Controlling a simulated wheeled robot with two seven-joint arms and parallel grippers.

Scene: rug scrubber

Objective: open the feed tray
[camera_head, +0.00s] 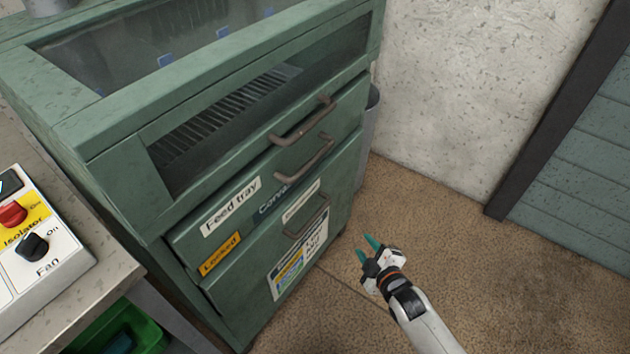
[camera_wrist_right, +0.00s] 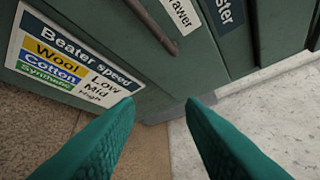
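The feed tray (camera_head: 208,236) is a green drawer front in the green machine, with a white "Feed tray" label (camera_head: 231,207). It appears closed. A yellow "Locked" label (camera_head: 220,253) is low at its left. Two brown bar handles, an upper one (camera_head: 302,130) and a lower one (camera_head: 305,165), stand right of the label; I cannot tell for sure which belongs to the tray. My right gripper (camera_head: 366,248) is open and empty, low and right of the machine, apart from the handles. In the right wrist view its teal fingers (camera_wrist_right: 161,102) are spread with nothing between them. My left gripper is out of view.
A lower drawer has its own handle (camera_head: 308,218) and a "Beater speed" sign (camera_wrist_right: 75,62). A grey bench with a control box (camera_head: 38,245) stands at left, above a green crate (camera_head: 122,328). A grey bin (camera_head: 368,125) is behind the machine. Brown floor (camera_head: 460,220) at right is clear.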

